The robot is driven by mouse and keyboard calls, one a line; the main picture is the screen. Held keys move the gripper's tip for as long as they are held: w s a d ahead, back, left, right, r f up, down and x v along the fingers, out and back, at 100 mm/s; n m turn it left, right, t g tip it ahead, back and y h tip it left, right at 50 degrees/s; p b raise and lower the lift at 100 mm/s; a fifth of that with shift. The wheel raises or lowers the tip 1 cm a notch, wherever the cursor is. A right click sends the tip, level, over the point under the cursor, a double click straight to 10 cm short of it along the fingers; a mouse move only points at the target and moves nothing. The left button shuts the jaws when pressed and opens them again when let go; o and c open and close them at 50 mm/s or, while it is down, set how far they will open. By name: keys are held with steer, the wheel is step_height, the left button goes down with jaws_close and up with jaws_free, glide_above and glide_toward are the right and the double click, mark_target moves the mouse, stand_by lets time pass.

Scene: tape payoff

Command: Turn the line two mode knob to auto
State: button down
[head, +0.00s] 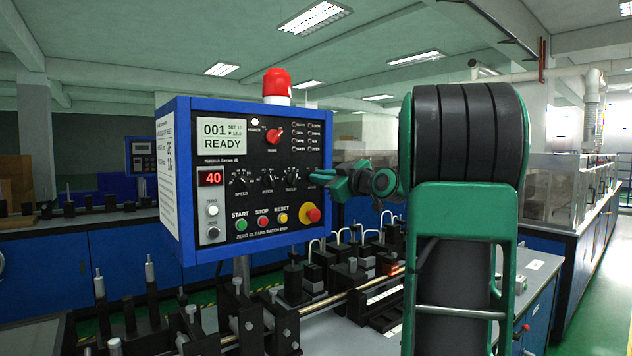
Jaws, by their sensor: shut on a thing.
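A blue-framed control box (187,245) with a black face stands left of my arm. Its display reads 001 and READY. A red selector knob (273,136) sits at the upper middle of the face. Below it is a row of small dials, one of them this dial (268,178). My green and black gripper (322,179) reaches the face from the right, at the right end of the dial row. It is shut on a knob there, which the jaws mostly hide. The knob's setting and label are not readable.
A red emergency button on a yellow ring (311,213) lies just below my gripper. START, STOP and RESET buttons (262,221) are to its left. A red beacon (277,84) tops the box. Fixtures and rods (348,282) crowd the bench below. A similar box (142,157) stands far left.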

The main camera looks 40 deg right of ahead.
steer(key=shift+a, duration=0.15)
steer(key=c, duration=1.8)
jaws_free()
steer(key=shift+c, duration=0.2)
steer(key=s, duration=1)
steer(key=shift+s+a, duration=0.3)
steer(key=s+a+f+m+g, duration=0.2)
steer(key=a+f+m+g, duration=0.3)
steer(key=f, duration=0.6)
steer(key=s+a+f+g, duration=0.35)
steer(key=a+f, duration=0.25)
steer(key=f, duration=0.6)
steer(key=s+a+f+m+g, duration=0.2)
steer(key=s+a+f+g, duration=0.1)
steer(key=s, duration=0.4)
steer(key=s+a+f+m+g, duration=0.2)
steer(key=s+a+f+g, duration=0.1)
steer(key=s+f, duration=0.2)
steer(key=s+a+f+m+g+y, duration=0.1)
steer(key=s+a+f+m+g, duration=0.2)
steer(key=s, duration=0.6)
step_height(320, 180, down, 2)
steer(key=shift+f, duration=0.1)
